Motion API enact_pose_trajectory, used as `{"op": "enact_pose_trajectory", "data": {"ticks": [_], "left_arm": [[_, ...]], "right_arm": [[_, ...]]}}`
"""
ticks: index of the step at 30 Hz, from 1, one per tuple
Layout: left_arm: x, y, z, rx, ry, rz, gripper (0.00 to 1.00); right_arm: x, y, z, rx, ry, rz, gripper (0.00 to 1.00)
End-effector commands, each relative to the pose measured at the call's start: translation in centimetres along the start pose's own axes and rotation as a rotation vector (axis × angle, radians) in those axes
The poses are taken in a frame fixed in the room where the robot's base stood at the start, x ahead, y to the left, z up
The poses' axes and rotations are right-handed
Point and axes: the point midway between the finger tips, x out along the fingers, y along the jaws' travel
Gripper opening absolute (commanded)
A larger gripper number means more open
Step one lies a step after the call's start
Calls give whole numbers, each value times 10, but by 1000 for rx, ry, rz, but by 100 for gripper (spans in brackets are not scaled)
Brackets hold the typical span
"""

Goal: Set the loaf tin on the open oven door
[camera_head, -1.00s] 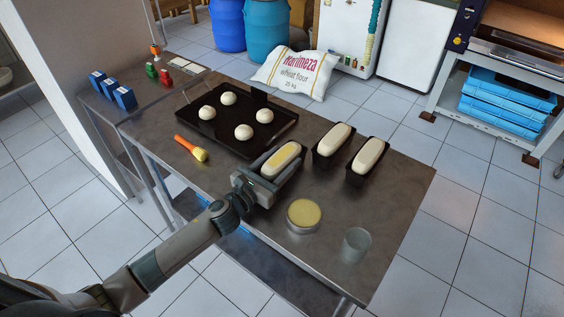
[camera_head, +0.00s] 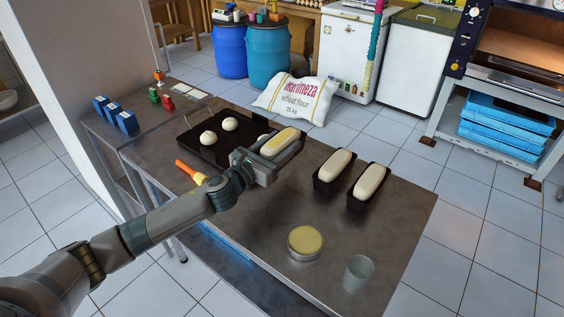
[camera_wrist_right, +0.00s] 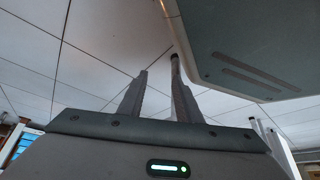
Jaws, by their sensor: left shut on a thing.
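Two more tins with loaves (camera_head: 334,166) (camera_head: 368,183), a round yellow-topped container (camera_head: 304,242) and a glass (camera_head: 358,272) stand on the steel table (camera_head: 250,240). A brush (camera_head: 190,171) lies near the tray (camera_head: 184,138). A flour sack (camera_head: 295,98) lies on the floor.

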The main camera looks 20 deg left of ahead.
Motion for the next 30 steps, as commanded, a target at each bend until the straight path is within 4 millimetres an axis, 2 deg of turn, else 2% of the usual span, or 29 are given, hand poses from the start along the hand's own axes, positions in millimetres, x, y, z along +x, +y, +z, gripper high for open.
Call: {"op": "enact_pose_trajectory", "data": {"ticks": [3,9,14,30], "left_arm": [[12,11,11,4,-4,1,11],[23,20,20,2,-3,0,11],[27,23,23,1,-3,0,11],[27,23,23,1,-3,0,11]], "right_arm": [[2,-2,-8,0,20,-2,31],[3,-4,-17,0,42,-5,31],[2,-5,-22,1,54,-6,31],[2,-6,-17,1,45,-7,31]]}}
